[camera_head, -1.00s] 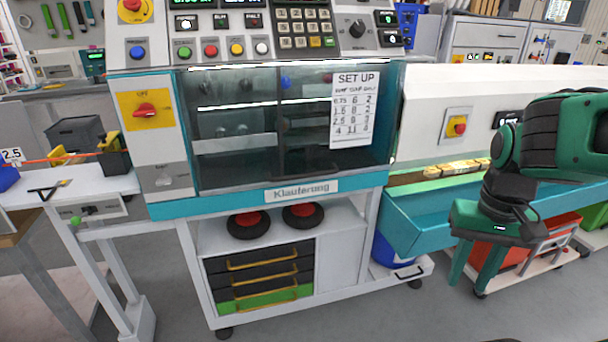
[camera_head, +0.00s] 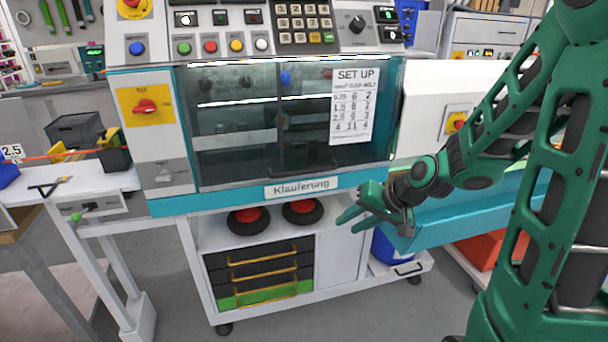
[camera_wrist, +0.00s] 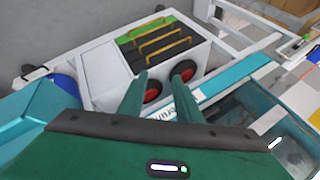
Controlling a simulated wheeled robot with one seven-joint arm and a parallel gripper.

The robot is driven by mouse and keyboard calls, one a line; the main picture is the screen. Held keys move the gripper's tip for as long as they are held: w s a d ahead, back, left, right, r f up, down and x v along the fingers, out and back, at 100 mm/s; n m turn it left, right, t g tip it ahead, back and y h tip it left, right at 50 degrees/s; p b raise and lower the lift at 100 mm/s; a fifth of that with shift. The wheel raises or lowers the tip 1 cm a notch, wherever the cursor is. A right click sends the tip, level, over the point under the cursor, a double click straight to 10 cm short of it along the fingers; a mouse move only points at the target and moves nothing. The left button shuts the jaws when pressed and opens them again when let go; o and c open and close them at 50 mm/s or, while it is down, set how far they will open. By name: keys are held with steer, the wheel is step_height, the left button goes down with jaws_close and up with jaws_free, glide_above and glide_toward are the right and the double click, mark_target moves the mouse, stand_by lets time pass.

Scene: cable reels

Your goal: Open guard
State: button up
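The guard (camera_head: 235,150) is a dark see-through panel on the front of the machine. It is down and covers the work space, with a white set-up sheet (camera_head: 352,108) on its right part. A label reading Klauferung (camera_head: 302,187) sits on the teal strip along its lower edge. My gripper (camera_head: 343,219) is below and right of the label, in front of the cart, apart from the guard. Its two green fingers (camera_wrist: 160,80) are spread and empty in the wrist view. Part of the guard (camera_wrist: 262,105) shows there at the lower right.
A control panel (camera_head: 220,47) with buttons and a keypad is above the guard. Below are two black-and-red reels (camera_head: 249,221) and drawers (camera_head: 262,268) with yellow handles. A teal trough (camera_head: 460,222) is at the right, partly behind my arm. A side table (camera_head: 95,186) stands left.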

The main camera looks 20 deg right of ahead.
steer(key=w+a+r+m+t+y, duration=0.1)
steer(key=w+a+m+t+y, duration=0.25)
steer(key=w, duration=0.45)
steer(key=m+t+h, duration=0.2)
steer(key=m+t, duration=0.3)
steer(key=m, duration=0.1)
glide_toward(307, 173)
steer(key=x, duration=1.1)
steer(key=shift+w, duration=0.1)
jaws_close()
